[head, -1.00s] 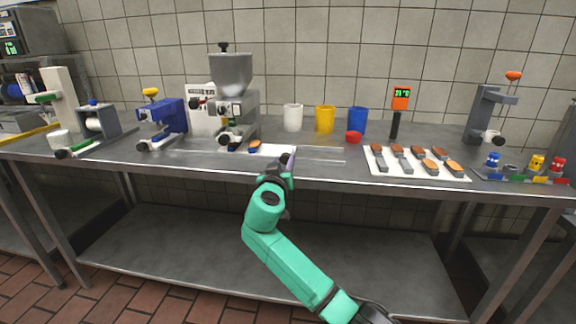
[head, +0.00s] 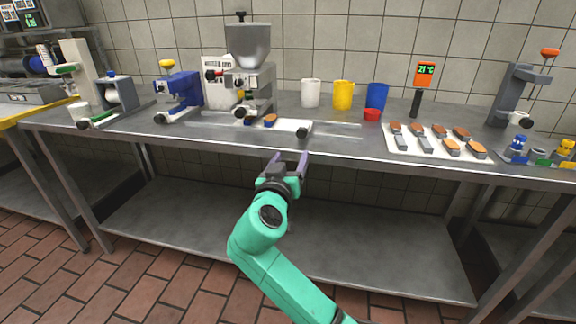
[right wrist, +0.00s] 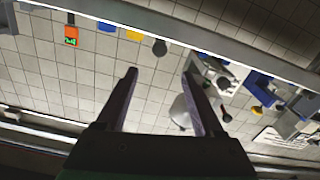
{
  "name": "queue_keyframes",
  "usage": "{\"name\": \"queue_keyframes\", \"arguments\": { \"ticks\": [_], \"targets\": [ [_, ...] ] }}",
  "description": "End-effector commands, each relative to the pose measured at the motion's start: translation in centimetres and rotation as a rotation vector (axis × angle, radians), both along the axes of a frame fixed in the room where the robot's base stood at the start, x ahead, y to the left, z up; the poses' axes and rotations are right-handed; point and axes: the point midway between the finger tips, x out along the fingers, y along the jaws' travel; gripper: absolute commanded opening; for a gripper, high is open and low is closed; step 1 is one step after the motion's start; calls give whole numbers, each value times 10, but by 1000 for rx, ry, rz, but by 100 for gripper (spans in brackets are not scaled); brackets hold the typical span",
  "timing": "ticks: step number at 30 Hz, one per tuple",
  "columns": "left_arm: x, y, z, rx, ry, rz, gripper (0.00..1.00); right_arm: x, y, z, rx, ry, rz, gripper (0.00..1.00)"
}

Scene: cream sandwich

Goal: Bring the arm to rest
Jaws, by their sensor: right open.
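My right arm comes in from the bottom of the head view. Its gripper (head: 289,160) is open and empty, in front of the steel table's (head: 350,152) front edge and apart from it. In the right wrist view its two fingers (right wrist: 160,88) stand apart with nothing between them. My left gripper is not in view.
On the table stand a grey hopper machine (head: 248,50), a blue device (head: 180,90), white (head: 310,93), yellow (head: 343,95) and blue (head: 377,95) cups, and a red bowl (head: 373,115). A white mat (head: 400,150) holds several pieces. A lower shelf (head: 350,250) is bare.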

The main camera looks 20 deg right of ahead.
Motion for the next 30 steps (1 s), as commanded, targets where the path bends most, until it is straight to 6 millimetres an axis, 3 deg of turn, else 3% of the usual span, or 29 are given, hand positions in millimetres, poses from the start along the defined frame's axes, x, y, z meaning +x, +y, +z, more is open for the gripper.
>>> {"name": "queue_keyframes", "arguments": {
  "ticks": [6, 18, 21, 23, 25, 28, 30],
  "targets": [
    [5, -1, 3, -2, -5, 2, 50, -19, 15, 0, -1, 1, 0, 69],
    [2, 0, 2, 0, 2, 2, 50, -19, 15, 0, -1, 1, 1, 69],
    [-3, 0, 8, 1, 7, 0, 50, -10, 16, -11, -15, 54, 20, 69],
    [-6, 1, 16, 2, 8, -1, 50, 3, 18, -32, -38, 145, 56, 69],
    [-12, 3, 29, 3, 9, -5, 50, 19, 20, -77, -66, 305, 124, 69],
    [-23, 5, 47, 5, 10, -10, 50, 23, 20, -170, -77, 567, 250, 69],
    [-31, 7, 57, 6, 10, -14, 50, 6, 19, -236, -57, 728, 335, 69]
  ]
}}
